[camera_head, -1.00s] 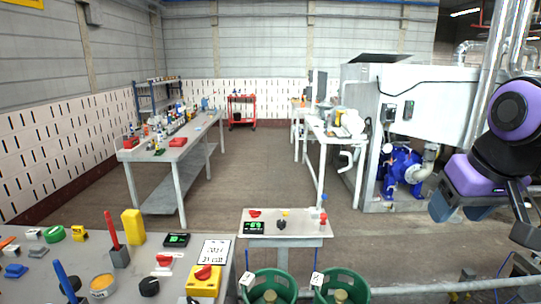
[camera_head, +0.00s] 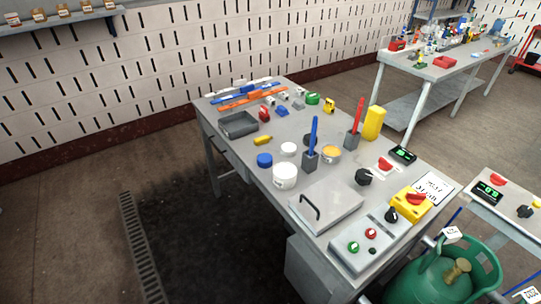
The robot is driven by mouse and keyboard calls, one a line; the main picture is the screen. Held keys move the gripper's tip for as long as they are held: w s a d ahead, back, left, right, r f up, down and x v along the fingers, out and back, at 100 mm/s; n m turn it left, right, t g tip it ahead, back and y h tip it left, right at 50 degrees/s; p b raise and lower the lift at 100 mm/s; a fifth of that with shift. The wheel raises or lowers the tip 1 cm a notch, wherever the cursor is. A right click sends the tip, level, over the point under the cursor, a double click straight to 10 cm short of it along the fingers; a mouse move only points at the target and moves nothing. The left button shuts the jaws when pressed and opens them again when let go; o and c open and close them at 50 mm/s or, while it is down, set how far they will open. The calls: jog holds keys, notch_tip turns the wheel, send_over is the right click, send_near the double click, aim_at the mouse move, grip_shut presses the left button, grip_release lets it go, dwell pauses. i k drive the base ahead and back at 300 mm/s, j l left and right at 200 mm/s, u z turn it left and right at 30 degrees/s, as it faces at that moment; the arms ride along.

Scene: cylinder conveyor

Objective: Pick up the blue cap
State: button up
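A small round blue cap (camera_head: 264,160) lies on the grey workbench (camera_head: 230,158), near its left front side. It is next to a white jar (camera_head: 285,177), just left of and behind it, and apart from it. A flat white round cap (camera_head: 289,149) lies to the right of the blue cap. Nothing covers the blue cap. My gripper is not in view.
A metal plate with a handle (camera_head: 325,205) is nearer.

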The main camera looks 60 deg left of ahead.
aim_at(265, 161)
jog(key=j+u, duration=0.2)
jog(key=u, duration=1.75)
jog(key=i+j+z, duration=0.1)
jog(key=j, duration=0.25)
jog(key=i+j+z, duration=0.15)
jog(key=i+j, duration=0.15)
jog(key=i+j+z, duration=0.1)
jog(key=j, duration=0.35)
jog(key=i+j+z, duration=0.15)
jog(key=j, duration=0.25)
jog(key=i+j+z, duration=0.1)
jog(key=i+j, duration=0.15)
jog(key=j, duration=0.2)
jog(key=i+j+z, duration=0.15)
jog(key=j, duration=0.3)
jog(key=i+j+z, duration=0.1)
jog(key=j, duration=0.3)
